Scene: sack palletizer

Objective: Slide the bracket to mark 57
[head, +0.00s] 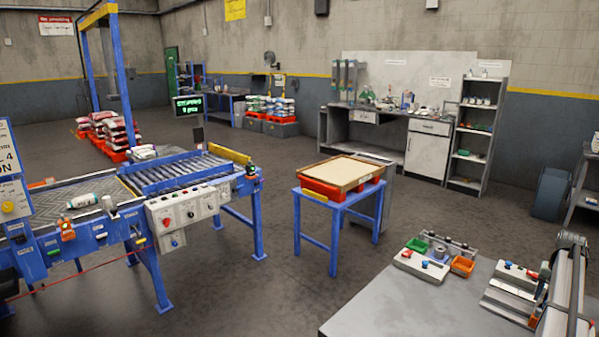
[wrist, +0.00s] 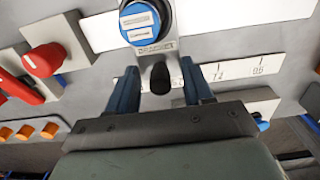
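In the wrist view, a blue round cap on a grey slider labelled BRACKET (wrist: 146,20) sits on a grey panel. A short dark knob (wrist: 160,78) stands out just below the label. My gripper (wrist: 159,68) has its two blue fingers on either side of this knob, with a visible gap on each side. A white scale strip (wrist: 235,70) with ticks and printed numbers runs to the right of the fingers. The numbers are too small and slanted to read surely, and my gripper covers part of the strip. I cannot make out the bracket or my gripper in the head view.
In the wrist view, a red knob (wrist: 44,60) is left of the bracket, with orange buttons (wrist: 27,132) below it. The head view shows a roller conveyor (head: 180,172), a control box (head: 188,213), a blue stand (head: 341,207) and a grey bench (head: 400,308).

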